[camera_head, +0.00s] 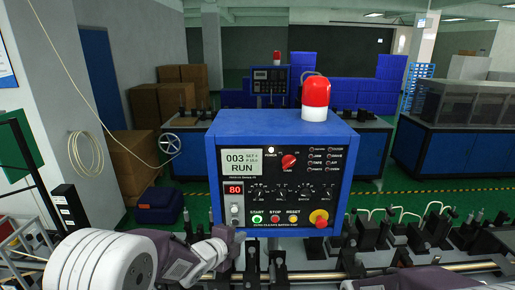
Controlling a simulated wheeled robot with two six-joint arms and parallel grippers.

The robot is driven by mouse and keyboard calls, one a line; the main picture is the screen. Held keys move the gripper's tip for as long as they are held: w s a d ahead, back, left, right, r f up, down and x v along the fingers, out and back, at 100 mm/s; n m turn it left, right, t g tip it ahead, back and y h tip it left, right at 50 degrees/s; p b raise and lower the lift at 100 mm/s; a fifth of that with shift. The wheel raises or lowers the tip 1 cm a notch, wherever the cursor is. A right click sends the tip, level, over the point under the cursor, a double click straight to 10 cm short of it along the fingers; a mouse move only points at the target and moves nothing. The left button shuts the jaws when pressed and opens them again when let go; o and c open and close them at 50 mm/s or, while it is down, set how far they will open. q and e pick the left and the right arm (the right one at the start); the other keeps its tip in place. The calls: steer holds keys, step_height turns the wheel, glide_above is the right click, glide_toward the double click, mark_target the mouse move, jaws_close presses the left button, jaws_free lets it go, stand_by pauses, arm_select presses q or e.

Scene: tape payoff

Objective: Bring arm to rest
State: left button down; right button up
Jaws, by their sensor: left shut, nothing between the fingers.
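My left arm comes in from the lower left, with large white joints and grey-purple links. My left gripper (238,238) is at its end, small and partly lost against dark machine parts. It is shut and empty, just below the lower left corner of the blue control box (345,155). I cannot tell whether it touches the box. Part of my right arm (425,280) shows along the bottom right edge; its gripper is not in view.
The box has a red lamp (316,91), a display reading "003 RUN", a lit green START button (257,218) and a red-and-yellow stop knob (319,218). Dark machine fittings and a metal rail run below it. Cartons (140,150) and blue benches stand behind.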

arm_select(q)
steer(key=s+a+f+n+g+y+b, duration=0.4)
steer(key=s+a+f+n+y+b, duration=0.1)
steer(key=s+a+f+n, duration=0.75)
steer(key=s+f+n+g, duration=0.2)
steer(key=s+n+g, duration=0.1)
steer(key=s+n, duration=0.2)
steer(key=s+f+n+g, duration=0.3)
steer(key=s+n, duration=0.2)
steer(key=s, duration=0.3)
steer(key=shift+s+f+p, duration=0.3)
steer(key=shift+s, duration=0.1)
arm_select(e)
step_height(320, 180, down, 8)
steer(key=shift+s+f, duration=0.1)
